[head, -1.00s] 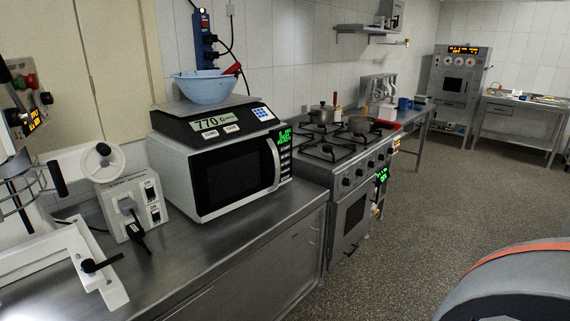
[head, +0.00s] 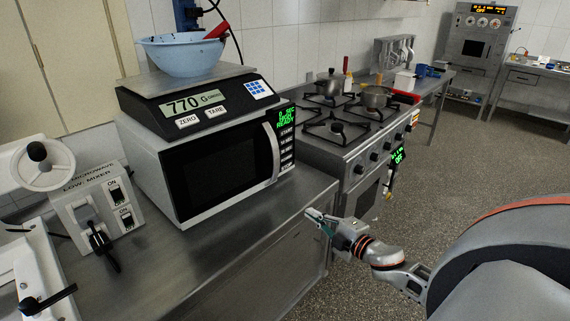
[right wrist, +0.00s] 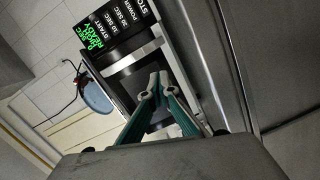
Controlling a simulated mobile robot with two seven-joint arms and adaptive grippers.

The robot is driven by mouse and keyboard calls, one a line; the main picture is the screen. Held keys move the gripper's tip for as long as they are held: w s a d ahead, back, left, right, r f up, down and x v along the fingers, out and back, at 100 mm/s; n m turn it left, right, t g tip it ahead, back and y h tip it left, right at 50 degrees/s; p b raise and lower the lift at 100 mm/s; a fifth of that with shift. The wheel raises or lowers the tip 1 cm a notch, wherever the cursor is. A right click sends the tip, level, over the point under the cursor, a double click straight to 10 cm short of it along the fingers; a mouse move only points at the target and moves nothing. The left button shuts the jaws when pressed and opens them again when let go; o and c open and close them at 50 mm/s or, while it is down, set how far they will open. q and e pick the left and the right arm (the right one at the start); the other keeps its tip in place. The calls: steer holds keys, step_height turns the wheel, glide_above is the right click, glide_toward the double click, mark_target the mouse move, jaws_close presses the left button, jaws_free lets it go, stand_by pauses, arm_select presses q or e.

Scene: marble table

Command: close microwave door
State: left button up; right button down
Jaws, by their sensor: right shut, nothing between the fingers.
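The microwave (head: 150,165) is a white box on the steel counter, with a dark window, a curved silver handle (head: 272,152) and a green "READY" display. Its door (head: 215,168) looks flush with the front in the head view; a slight gap cannot be ruled out. In the right wrist view the handle (right wrist: 138,56) and buttons are ahead of my fingers. My right gripper (head: 314,220) is shut and empty, in front of the counter's edge, to the right of and below the door, apart from it. It also shows in the right wrist view (right wrist: 153,88). My left gripper is out of view.
A scale (head: 190,105) with a blue bowl (head: 185,55) sits on the microwave. A mixer (head: 95,200) stands close on its left. The gas stove (head: 350,150) with pots is on the right. The counter (head: 235,225) before the microwave is bare.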

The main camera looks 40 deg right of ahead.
steer(key=w+d+r+n+y, duration=0.1)
steer(key=w+d+r+n, duration=0.25)
steer(key=r, duration=0.35)
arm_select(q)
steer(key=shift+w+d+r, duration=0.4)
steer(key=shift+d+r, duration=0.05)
arm_select(e)
glide_toward(279, 163)
steer(key=shift+t, duration=0.4)
steer(key=w, duration=0.2)
steer(key=w+a, duration=0.1)
steer(key=w, duration=0.3)
steer(key=shift+w+a+f, duration=0.3)
steer(key=shift+w+f, duration=0.05)
steer(key=shift+w, duration=0.05)
